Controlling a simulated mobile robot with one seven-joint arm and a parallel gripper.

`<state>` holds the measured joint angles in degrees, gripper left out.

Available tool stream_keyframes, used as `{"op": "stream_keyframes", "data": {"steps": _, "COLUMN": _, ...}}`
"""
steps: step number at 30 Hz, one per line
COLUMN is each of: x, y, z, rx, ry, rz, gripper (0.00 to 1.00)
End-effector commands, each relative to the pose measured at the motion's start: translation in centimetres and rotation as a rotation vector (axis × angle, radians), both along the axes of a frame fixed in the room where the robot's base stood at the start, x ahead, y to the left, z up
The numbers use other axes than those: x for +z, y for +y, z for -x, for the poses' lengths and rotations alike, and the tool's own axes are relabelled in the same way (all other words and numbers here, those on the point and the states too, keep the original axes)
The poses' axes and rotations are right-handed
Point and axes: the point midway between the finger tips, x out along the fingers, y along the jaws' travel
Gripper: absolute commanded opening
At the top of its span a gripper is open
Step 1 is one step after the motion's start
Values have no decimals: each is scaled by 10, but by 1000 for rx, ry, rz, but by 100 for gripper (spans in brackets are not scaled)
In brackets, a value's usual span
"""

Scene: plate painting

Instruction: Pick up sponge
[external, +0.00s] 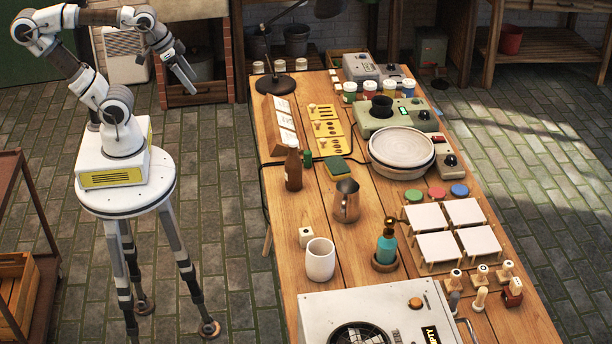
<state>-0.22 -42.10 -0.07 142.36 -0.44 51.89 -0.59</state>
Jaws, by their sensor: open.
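The sponge (338,169) is a small green and yellow block lying flat on the wooden table (312,205), left of the white plates. A brown bottle stands to its left and a metal pitcher just in front of it. My gripper (188,80) hangs in the air at the upper left, off the table's left side and well away from the sponge. It is open and nothing shows in it. The fingertips are small and dark in this view.
The brown bottle (293,168), metal pitcher (346,201) and stacked plates (402,147) surround the sponge. Yellow stencil cards (326,128) lie behind it. A black lamp (275,84) stands at the far left corner. A white cup (320,260) and fan box (370,318) stand nearer.

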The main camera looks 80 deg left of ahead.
Motion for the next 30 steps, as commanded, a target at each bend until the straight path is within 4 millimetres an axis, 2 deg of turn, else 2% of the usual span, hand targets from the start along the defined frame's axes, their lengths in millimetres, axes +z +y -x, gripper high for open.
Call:
{"op": "stream_keyframes", "data": {"steps": 5, "x": -2, "y": -5, "z": -28, "rx": 91, "ry": 57, "rz": 81, "gripper": 100}}
{"op": "stream_keyframes", "data": {"steps": 11, "x": -6, "y": -14, "z": -80, "rx": 253, "ry": 155, "rz": 228, "gripper": 100}}
{"op": "stream_keyframes", "data": {"steps": 17, "x": -19, "y": -21, "z": -138, "rx": 409, "ry": 258, "rz": 377, "gripper": 100}}
{"op": "stream_keyframes", "data": {"steps": 23, "x": -44, "y": -23, "z": -197, "rx": 560, "ry": 370, "rz": 527, "gripper": 100}}
{"op": "stream_keyframes", "data": {"steps": 30, "x": -87, "y": -19, "z": -267, "rx": 732, "ry": 512, "rz": 708, "gripper": 100}}
